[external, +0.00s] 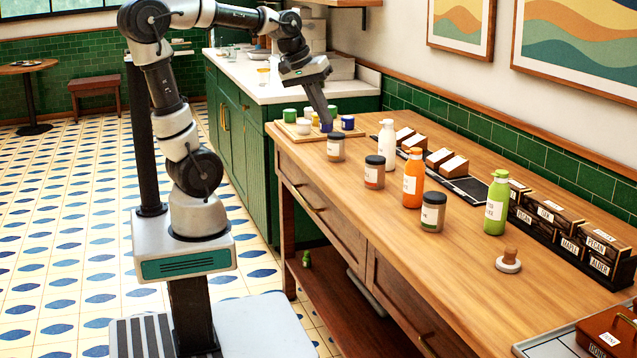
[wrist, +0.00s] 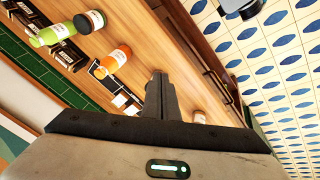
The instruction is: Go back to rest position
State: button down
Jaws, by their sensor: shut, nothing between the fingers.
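My gripper (external: 326,125) is shut and empty. It points down over the far end of the wooden counter (external: 450,285), close to the small jars on a board and just behind a grey-lidded jar (external: 336,147). In the wrist view the shut fingers (wrist: 161,78) reach up the middle of the picture, with the counter behind them. They hide part of what lies behind. I cannot tell whether the fingertips touch a jar. My arm bends over from its column at the left.
Labelled boxes (external: 550,212) line the wall. A stamp-like wooden knob (external: 509,260) sits nearer. The tiled floor (external: 60,200) at left is open.

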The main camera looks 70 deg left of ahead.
jog(key=s+d+f+m, duration=0.4)
jog(key=s+d+m, duration=0.4)
jog(key=s, duration=0.2)
notch_tip(320, 180, up, 15)
jog(key=p, duration=1.5)
notch_tip(320, 180, down, 28)
jog(key=b, duration=2.8)
jog(key=shift+a+f+t, duration=0.15)
jog(key=shift+a+t, duration=0.15)
jog(key=shift+t, duration=0.1)
jog(key=shift+w, duration=0.1)
